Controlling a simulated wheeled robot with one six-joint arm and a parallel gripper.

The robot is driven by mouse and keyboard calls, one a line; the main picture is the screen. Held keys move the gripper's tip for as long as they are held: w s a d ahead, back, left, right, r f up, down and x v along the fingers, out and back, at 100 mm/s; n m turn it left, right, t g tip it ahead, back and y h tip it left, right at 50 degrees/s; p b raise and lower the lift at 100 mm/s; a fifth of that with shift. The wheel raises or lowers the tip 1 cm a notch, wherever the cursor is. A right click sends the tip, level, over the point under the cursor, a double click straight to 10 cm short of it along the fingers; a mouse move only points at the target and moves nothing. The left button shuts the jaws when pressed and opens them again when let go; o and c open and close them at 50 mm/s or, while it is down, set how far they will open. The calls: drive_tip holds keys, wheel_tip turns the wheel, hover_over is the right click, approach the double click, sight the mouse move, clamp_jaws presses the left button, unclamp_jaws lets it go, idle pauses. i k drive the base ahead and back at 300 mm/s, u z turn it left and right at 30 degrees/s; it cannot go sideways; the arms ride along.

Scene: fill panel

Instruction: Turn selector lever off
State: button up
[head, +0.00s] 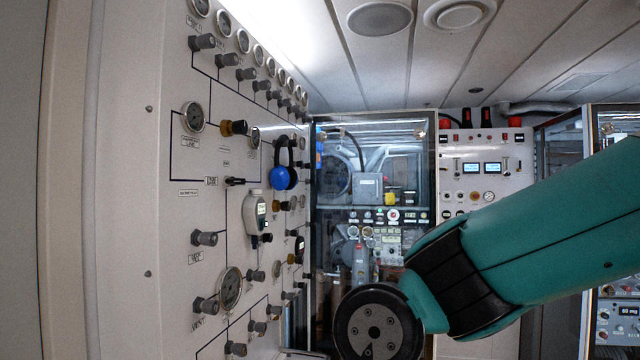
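A white panel (170,230) with gauges, knobs and printed lines fills the left side. A small black lever-like handle (235,181) sticks out of it beside a small label. I cannot tell for sure that it is the selector lever, or which setting it is at. My teal arm comes in from the right and ends in view at a round dark joint at the bottom centre, apart from the panel. My gripper is not in view.
A black loop with a blue round part (284,178) hangs at the panel, above a pale handheld device with a display (256,212). Grey knobs (205,238) and round gauges (230,287) stick out nearby. A glass-fronted cabinet (375,135) stands behind.

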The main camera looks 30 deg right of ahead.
sight(232, 181)
drive_tip(key=z, duration=0.1)
drive_tip(key=k, duration=0.65)
drive_tip(key=z, duration=0.8)
drive_tip(key=i, duration=1.2)
drive_tip(key=u, duration=0.1)
